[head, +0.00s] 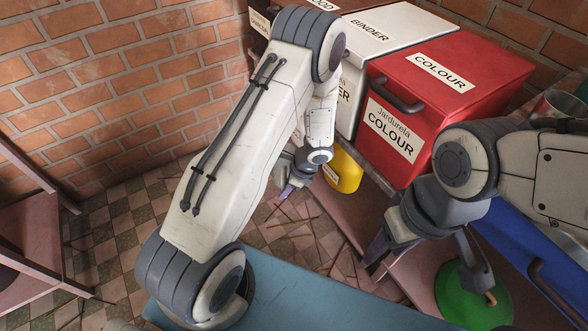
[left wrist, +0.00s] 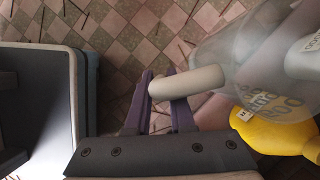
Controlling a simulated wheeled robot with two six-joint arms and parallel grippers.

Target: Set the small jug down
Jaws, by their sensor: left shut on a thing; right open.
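The small jug (left wrist: 238,48) looks clear, with a pale rounded handle (left wrist: 190,82), in the left wrist view. My left gripper (left wrist: 160,82) has its two purple fingers shut on that handle, and the jug body extends to the right. In the head view my left gripper (head: 288,190) hangs over the tiled floor area beside a yellow container; I cannot make out the jug there. My right gripper (head: 428,274) is open, its fingers spread wide above the pinkish surface by a green disc.
The yellow container (left wrist: 270,132) lies beside or below the jug; it also shows in the head view (head: 343,170). A red COLOUR box (head: 440,85) and a white BINDER box (head: 375,38) stand behind. A green disc (head: 450,300) and a blue surface (head: 310,303) are in front.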

